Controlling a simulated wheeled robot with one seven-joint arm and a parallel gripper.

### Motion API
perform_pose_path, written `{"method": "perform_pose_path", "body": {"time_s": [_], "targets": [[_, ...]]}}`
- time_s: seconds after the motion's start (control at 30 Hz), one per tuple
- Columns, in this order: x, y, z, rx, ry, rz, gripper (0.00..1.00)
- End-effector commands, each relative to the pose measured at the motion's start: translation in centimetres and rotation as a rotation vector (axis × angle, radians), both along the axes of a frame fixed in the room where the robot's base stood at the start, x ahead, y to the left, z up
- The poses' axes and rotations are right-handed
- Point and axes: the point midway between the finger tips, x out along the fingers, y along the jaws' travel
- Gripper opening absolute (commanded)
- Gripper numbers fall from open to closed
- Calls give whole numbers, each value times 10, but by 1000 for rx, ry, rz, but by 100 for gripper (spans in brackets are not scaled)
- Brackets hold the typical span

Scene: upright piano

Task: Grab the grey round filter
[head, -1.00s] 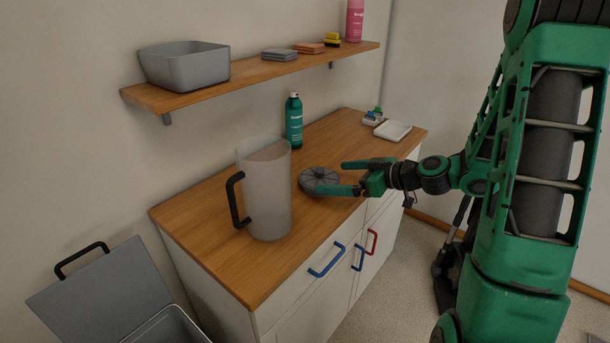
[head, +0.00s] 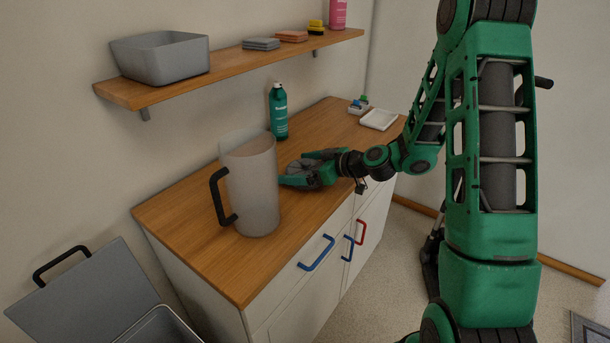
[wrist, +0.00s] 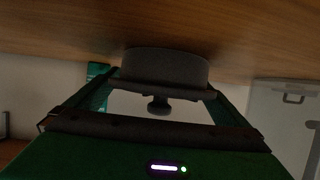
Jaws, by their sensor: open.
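The grey round filter (head: 297,168) lies on the wooden counter (head: 185,235), partly hidden by my gripper in the head view. In the wrist view the filter (wrist: 165,66) is a dark grey disc with a small knob, seen upside down against the wood. My gripper (head: 296,171) is open and low over the counter, right at the filter. In the wrist view the fingers of my gripper (wrist: 164,88) reach to the left and right sides of the disc. I cannot tell whether they touch it.
A translucent pitcher (head: 254,190) with a black handle stands close left of the filter. A white tray (head: 379,119) lies at the far right of the counter. A shelf (head: 240,67) with a grey bin (head: 162,60) hangs above.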

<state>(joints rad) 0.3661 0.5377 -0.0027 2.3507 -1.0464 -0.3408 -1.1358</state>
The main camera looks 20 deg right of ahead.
Motion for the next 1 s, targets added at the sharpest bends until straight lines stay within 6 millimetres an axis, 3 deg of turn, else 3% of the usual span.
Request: {"method": "perform_pose_path", "body": {"time_s": [0.3,0.33,0.43,0.47,0.77,1.0], "targets": [[9,8,-4,0,-1,-1,100],[9,8,-5,1,0,-1,98],[9,8,-4,1,0,-1,74],[9,8,-4,1,0,-1,70],[9,7,-4,0,-1,-1,70],[9,7,11,-1,-3,-1,70]]}}
